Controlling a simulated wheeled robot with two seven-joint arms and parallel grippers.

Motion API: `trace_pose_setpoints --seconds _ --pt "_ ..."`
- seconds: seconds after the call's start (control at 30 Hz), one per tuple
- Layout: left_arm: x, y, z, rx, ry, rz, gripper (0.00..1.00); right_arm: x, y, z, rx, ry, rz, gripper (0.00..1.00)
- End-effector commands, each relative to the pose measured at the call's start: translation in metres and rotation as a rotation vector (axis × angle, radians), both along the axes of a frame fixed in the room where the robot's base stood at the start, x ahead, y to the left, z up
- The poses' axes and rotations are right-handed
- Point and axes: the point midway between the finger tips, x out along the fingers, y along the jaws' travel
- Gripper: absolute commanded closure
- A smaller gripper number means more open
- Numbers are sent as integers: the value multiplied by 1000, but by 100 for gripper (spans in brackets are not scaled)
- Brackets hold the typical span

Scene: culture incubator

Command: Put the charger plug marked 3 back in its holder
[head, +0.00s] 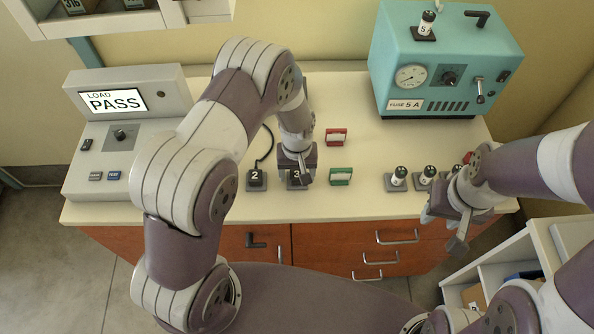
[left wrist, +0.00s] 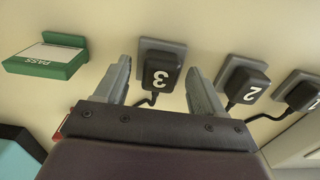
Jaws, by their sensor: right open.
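The black charger plug marked 3 (head: 296,174) is at the grey holder on the counter, right of plug 2 (head: 255,178). In the left wrist view plug 3 (left wrist: 160,76) sits over its grey holder (left wrist: 165,46), like the neighbouring plugs in theirs, with its cable running off below. My left gripper (head: 298,164) is low above it. In the left wrist view its fingers (left wrist: 157,66) stand apart on either side of plug 3, with gaps visible on both sides. My right gripper (head: 443,228) is open and empty near the counter's front right edge.
A red tag holder (head: 336,136) and a green one (head: 341,176) stand right of plug 3. Several small fuses (head: 399,177) on grey bases are by my right arm. A tester showing PASS (head: 117,101) is at left, a teal fuse box (head: 440,65) at back right.

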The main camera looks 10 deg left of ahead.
Motion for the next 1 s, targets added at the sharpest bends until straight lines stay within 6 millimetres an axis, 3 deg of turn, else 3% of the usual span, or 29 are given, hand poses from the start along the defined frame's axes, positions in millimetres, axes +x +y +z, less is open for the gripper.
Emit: trace_pose_setpoints --seconds 0.27,0.7,1.0 --pt "1 0 11 0 -2 0 31 0 0 -3 0 0 0 57" --pt "0 0 104 0 -3 0 31 0 0 -19 0 0 0 57" --pt "0 0 127 0 0 0 31 0 0 -21 0 0 0 57"
